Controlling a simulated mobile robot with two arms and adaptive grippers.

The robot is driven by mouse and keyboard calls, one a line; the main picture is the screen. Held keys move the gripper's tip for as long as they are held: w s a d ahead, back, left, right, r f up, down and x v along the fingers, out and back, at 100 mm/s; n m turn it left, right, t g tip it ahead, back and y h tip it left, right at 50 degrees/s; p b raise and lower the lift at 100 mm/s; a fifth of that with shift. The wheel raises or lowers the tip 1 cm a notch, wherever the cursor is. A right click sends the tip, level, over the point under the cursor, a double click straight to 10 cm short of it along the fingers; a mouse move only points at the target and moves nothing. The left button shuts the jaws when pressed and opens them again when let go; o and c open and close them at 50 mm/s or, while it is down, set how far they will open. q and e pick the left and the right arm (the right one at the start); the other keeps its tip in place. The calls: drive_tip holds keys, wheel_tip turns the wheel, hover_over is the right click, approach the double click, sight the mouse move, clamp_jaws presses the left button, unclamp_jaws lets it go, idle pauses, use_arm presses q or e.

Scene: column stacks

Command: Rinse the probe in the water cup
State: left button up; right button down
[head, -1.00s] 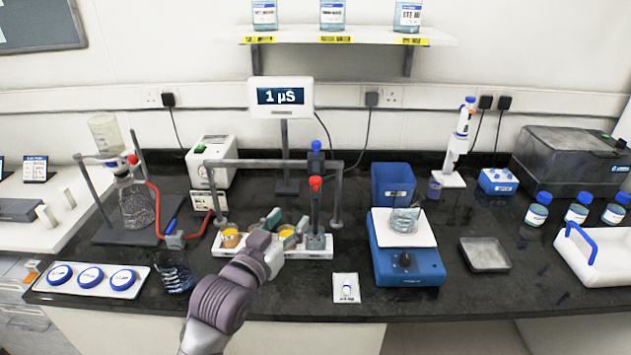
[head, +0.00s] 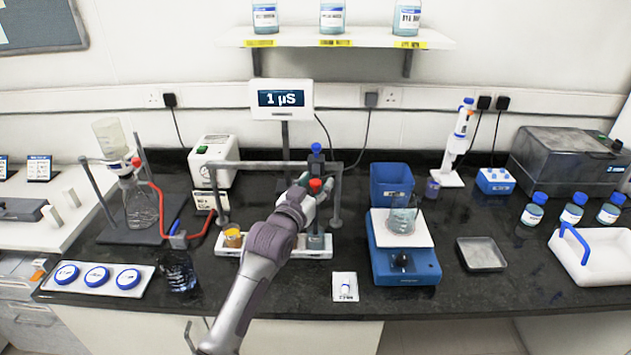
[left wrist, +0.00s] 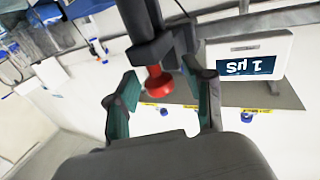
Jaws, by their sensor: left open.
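The probe's red cap (head: 315,185) stands on a dark upright rod below the crossbar of a grey frame. In the left wrist view the red cap (left wrist: 157,86) sits between my left gripper's green-padded fingers, with a gap on both sides. My left gripper (head: 310,188) is open around or just in front of it. A clear cup (head: 318,242) stands in the white tray (head: 322,254) under the rod; it looks like the water cup. An orange cup (head: 233,238) is at the tray's left; my arm hides the tray's middle. My right gripper is not in view.
A meter (head: 281,99) behind the frame reads 1 µS. A blue stirrer (head: 404,266) with a beaker stands to the right, and a flask stand (head: 140,205) with a red hose to the left. A small white packet (head: 345,286) lies in front.

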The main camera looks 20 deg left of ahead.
use_arm(q)
clamp_jaws()
idle(0.3)
